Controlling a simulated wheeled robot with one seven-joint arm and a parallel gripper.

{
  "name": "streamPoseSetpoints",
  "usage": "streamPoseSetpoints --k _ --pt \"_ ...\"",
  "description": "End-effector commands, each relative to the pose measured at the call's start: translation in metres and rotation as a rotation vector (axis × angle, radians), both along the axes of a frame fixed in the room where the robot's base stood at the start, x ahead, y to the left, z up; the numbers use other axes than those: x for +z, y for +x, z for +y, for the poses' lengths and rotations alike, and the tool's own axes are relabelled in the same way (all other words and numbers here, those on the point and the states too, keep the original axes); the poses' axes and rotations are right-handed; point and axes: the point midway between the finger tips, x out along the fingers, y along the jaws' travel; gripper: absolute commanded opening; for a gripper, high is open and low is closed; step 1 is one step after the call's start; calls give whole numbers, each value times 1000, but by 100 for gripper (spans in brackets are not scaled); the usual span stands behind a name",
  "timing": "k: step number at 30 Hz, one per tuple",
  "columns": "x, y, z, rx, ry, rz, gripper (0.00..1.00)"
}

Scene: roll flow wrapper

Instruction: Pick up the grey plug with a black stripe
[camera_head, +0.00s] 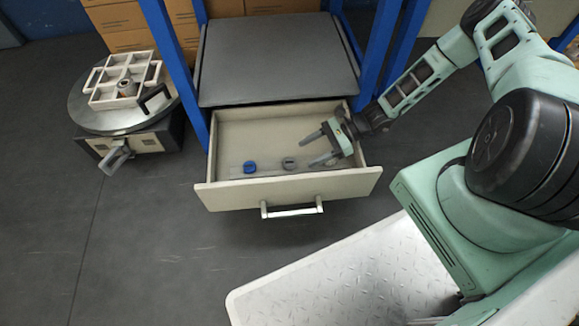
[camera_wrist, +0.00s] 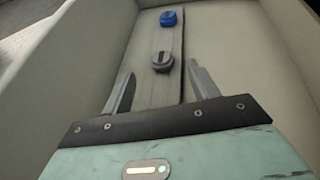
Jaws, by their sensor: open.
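The grey plug with a black stripe (camera_head: 289,163) sits in the open drawer (camera_head: 230,196), to the right of a blue plug (camera_head: 250,167). In the wrist view the grey plug (camera_wrist: 162,61) stands on a grey strip (camera_wrist: 157,91), a little ahead of my fingertips and between their lines. The blue plug (camera_wrist: 168,18) is farther along the same strip. My gripper (camera_head: 318,147) is inside the drawer, open and empty, to the right of the grey plug and not touching it. Its two fingers also show in the wrist view (camera_wrist: 160,82).
The drawer walls and front panel with a handle (camera_head: 291,211) surround the plugs. A dark grey top (camera_head: 278,60) covers the cabinet behind, between blue posts (camera_head: 170,60). A round stand with a divided tray (camera_head: 124,82) is at the left.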

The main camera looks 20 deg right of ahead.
Motion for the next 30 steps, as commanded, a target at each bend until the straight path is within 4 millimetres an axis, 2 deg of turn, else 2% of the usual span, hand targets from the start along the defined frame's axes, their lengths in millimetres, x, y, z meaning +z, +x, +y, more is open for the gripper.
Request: streamPoseSetpoints --k 5,15,24,29,30 --pt "-7 1 10 1 2 1 60" --pt "-24 6 46 1 1 1 60" --pt "-24 6 50 1 -3 2 60" --pt "-24 6 49 0 -3 3 15" --pt "-24 6 49 0 -4 3 12"
